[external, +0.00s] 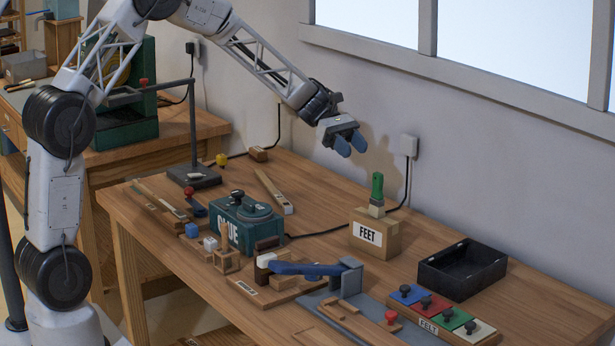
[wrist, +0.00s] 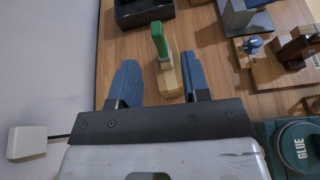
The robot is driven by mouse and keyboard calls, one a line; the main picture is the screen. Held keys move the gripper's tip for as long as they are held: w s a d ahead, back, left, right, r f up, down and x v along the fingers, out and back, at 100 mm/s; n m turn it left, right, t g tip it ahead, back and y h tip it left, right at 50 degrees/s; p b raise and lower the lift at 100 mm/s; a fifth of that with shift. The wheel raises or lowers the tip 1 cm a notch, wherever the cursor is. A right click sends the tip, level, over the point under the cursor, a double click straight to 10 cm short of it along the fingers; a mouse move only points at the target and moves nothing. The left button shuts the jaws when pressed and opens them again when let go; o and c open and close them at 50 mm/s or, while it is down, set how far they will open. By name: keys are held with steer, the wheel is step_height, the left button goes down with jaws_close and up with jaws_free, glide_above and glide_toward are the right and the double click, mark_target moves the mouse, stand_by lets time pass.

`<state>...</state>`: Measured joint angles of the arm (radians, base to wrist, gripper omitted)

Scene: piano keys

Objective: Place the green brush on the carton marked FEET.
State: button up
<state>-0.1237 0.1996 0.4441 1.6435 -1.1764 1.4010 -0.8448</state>
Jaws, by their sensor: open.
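The green brush (external: 377,189) stands upright on top of the carton marked FEET (external: 368,236), with its green handle up. In the wrist view the green brush (wrist: 160,42) shows between and beyond my fingers, with part of the carton (wrist: 171,80) below it. My gripper (external: 351,143) is open and empty, above and a little left of the brush in the external view. In the wrist view my gripper's two blue fingers (wrist: 160,85) are wide apart, with nothing held between them. The fingers appear apart from the brush.
A black open tray (external: 462,270) stands right of the carton. A teal GLUE box (external: 240,222), a blue-handled lever tool (external: 305,270) and coloured felt blocks (external: 440,312) lie nearer the front. A wall socket (external: 409,146) with a cable is behind.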

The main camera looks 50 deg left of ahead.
steer(key=s+r+m+y, duration=0.3)
steer(key=s+r+m, duration=0.15)
steer(key=s, duration=0.85)
steer(key=s+r+m+y, duration=0.4)
steer(key=s+r, duration=0.1)
steer(key=s, duration=0.7)
steer(key=s+a+m+t+y, duration=0.1)
steer(key=s+a+m+y, duration=0.1)
steer(key=s, duration=0.6)
steer(key=s+a+m+t+y, duration=0.1)
steer(key=s+m, duration=0.3)
steer(key=s, duration=0.5)
steer(key=s+a+m+y, duration=0.2)
steer(key=s+m+y, duration=0.1)
steer(key=s, duration=0.6)
steer(key=shift+a+f+t, duration=0.4)
steer(key=shift+f, duration=0.05)
